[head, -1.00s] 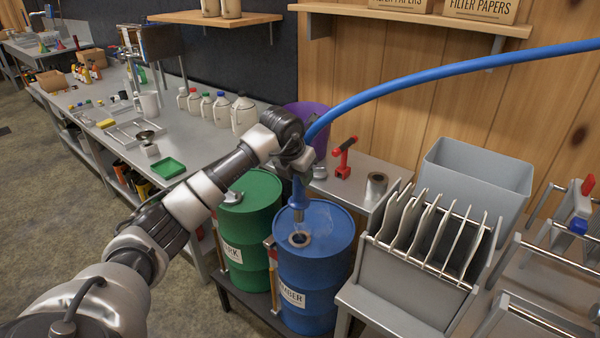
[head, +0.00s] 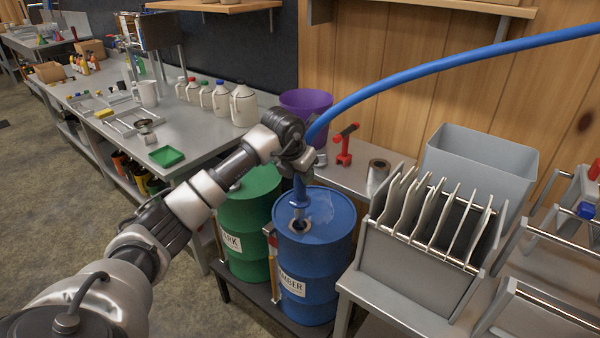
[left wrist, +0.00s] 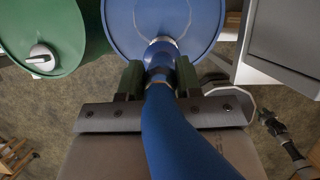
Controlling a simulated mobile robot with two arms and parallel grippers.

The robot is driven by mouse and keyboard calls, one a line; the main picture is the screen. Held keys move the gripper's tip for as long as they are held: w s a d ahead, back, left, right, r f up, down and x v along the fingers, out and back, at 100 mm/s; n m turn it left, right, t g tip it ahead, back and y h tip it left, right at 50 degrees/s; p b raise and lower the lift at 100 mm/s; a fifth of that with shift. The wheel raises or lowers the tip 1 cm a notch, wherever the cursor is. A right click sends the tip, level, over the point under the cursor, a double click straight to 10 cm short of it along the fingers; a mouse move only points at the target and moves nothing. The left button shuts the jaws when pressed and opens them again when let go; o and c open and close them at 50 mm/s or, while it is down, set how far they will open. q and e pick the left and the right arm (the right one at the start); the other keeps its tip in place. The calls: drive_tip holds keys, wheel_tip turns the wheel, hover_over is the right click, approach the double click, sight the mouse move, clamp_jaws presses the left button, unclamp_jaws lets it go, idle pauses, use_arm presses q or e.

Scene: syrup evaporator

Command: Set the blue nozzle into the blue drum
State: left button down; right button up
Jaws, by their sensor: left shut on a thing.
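The blue nozzle (head: 299,192) hangs from the end of a thick blue hose (head: 430,72). My left gripper (head: 298,172) is shut on it, holding it roughly upright over the blue drum (head: 318,255). The drum's top has a round opening with a pale rim (head: 300,226). The nozzle's lower end is at this opening; whether it is inside cannot be told. In the left wrist view the nozzle (left wrist: 160,58) runs between both fingers (left wrist: 159,80) to the ring on the drum top (left wrist: 130,25).
A green drum (head: 250,215) stands close to the left of the blue one. A grey rack (head: 415,265) with upright plates stands close on the right. Behind are a red tool (head: 345,145), a purple bucket (head: 306,103) and a grey bin (head: 475,165).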

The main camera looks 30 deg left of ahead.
sight(300, 190)
use_arm(q)
wheel_tip(300, 190, down, 5)
drive_tip(key=b, duration=0.3)
drive_tip(key=shift+r, duration=0.15)
drive_tip(key=shift+f, duration=0.3)
